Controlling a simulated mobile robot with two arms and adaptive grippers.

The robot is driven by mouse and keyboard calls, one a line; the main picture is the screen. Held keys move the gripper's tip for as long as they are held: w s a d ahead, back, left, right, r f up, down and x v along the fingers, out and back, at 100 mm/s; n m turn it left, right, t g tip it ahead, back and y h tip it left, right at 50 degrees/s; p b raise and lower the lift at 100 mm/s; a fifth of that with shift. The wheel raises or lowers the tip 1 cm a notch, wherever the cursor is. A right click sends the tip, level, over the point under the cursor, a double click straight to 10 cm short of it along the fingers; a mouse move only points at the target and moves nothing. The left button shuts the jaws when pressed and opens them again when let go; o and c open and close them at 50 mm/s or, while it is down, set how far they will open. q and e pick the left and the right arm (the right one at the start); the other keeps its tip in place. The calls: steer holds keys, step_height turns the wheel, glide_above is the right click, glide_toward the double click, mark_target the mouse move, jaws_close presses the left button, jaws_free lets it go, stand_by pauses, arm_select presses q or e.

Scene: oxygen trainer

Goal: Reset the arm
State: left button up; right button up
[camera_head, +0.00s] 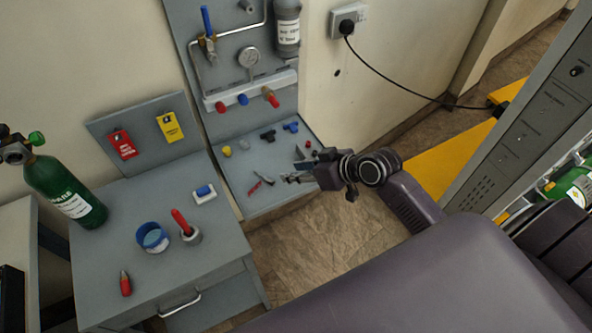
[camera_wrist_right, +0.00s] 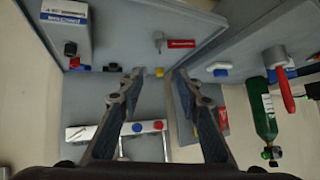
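My right arm (camera_head: 425,200) reaches in from the lower right in the head view. Its gripper (camera_head: 292,178) hangs over the right edge of the small grey shelf (camera_head: 240,196). In the right wrist view the two fingers of this gripper (camera_wrist_right: 158,78) stand apart with nothing between them. The shelf's grey surface and small coloured parts lie beyond the fingertips. My left arm and gripper are in neither view.
A grey cabinet top (camera_head: 120,205) holds a green cylinder (camera_head: 65,190), a blue-rimmed cup (camera_head: 152,238) and a red-handled tool (camera_head: 182,222). A gauge panel (camera_head: 225,60) rises behind the shelf. Bare floor (camera_head: 310,240) lies below the gripper.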

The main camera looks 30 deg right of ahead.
steer(key=s+a+f+g+h, duration=0.2)
steer(key=s+a+f+g, duration=0.15)
steer(key=s, duration=0.75)
steer(key=s+d+m+g+h, duration=0.1)
steer(key=s+m+g+h, duration=0.15)
steer(key=s, duration=1.05)
steer(key=s+d+f+x, duration=0.1)
steer(key=s+x, duration=0.2)
steer(key=x, duration=0.9)
steer(key=s+x, duration=0.3)
steer(key=x, duration=1)
steer(key=s+d+f+b, duration=0.1)
steer(key=s+f, duration=0.8)
steer(key=s+d+f+g, duration=0.1)
steer(key=s+d+f, duration=0.1)
steer(key=s+f, duration=0.7)
steer(key=shift+d+n+g+h+b, duration=0.3)
steer(key=shift+n+h+b, duration=0.05)
steer(key=shift+n, duration=0.1)
steer(key=shift+s+f, duration=0.1)
steer(key=shift+f, duration=0.05)
